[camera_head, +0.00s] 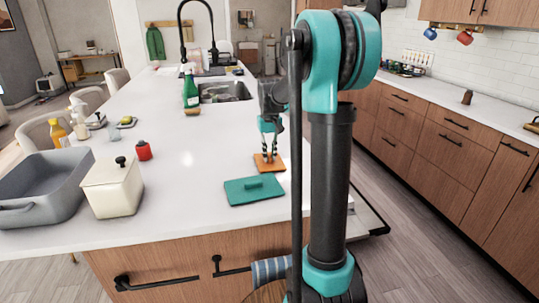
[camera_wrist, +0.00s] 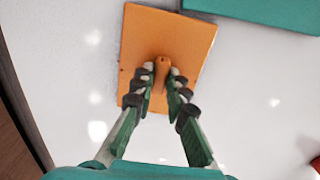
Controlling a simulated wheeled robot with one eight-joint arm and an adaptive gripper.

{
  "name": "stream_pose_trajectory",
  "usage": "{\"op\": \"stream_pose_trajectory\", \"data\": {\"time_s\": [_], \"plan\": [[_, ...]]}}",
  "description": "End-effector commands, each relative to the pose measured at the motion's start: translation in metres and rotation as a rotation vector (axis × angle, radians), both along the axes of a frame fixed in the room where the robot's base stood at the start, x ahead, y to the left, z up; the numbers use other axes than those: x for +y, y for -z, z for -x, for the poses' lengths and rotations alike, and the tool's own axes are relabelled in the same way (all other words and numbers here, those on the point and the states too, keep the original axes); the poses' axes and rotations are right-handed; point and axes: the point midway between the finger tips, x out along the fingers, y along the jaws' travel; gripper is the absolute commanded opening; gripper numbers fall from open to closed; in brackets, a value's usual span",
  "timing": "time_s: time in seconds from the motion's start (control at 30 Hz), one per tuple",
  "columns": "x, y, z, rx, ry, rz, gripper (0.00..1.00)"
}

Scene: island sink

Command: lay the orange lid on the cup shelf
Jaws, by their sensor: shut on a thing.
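The orange lid (camera_head: 270,167) is a flat square plate with a small knob, at the right edge of the white island top. It also shows in the wrist view (camera_wrist: 190,32). My gripper (camera_head: 268,153) points down over it. In the wrist view, my gripper's fingers (camera_wrist: 161,82) are closed on either side of the knob. Whether the lid touches the counter or hangs just above it I cannot tell. I cannot make out the cup shelf for sure; a blue mug (camera_head: 430,33) and a red mug (camera_head: 465,38) hang below the upper cabinets at right.
A teal lid (camera_head: 254,189) lies close to the orange one. A green bottle (camera_head: 190,90) stands by the sink (camera_head: 225,92). The island's middle is clear.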

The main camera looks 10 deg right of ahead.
Motion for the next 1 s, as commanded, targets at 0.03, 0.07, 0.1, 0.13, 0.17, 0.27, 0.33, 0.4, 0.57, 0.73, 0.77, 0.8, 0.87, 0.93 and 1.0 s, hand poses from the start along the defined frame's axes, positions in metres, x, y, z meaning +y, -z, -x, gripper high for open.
{"op": "stream_pose_trajectory", "data": {"time_s": [0.03,0.07,0.1,0.13,0.17,0.27,0.33,0.4,0.57,0.73,0.77,0.8,0.87,0.93,1.0], "plan": [[0.0,0.0,0.0,0.0,0.0,0.0,0.0],[0.0,0.0,0.0,0.0,0.0,0.0,0.0],[0.0,0.0,0.0,0.0,0.0,0.0,0.0],[0.0,0.0,0.0,0.0,0.0,0.0,0.0],[0.0,0.001,0.0,0.0,0.0,0.0,0.0],[0.0,0.002,0.0,0.0,0.0,0.0,0.2],[0.0,0.002,0.0,0.0,0.0,0.0,0.29],[0.0,0.002,0.0,0.0,0.0,0.0,0.34],[0.0,0.002,0.0,0.0,0.0,0.0,0.34],[0.0,-0.001,0.0,0.0,0.0,0.0,0.34],[0.0,-0.004,0.0,0.0,0.0,0.0,0.34],[0.0,-0.008,0.0,0.0,0.0,0.0,0.34],[0.0,-0.015,0.0,0.0,0.0,0.0,0.34],[0.0,-0.028,0.001,0.0,0.0,0.0,0.34],[0.0,-0.042,0.0,0.0,0.0,0.0,0.34]]}}
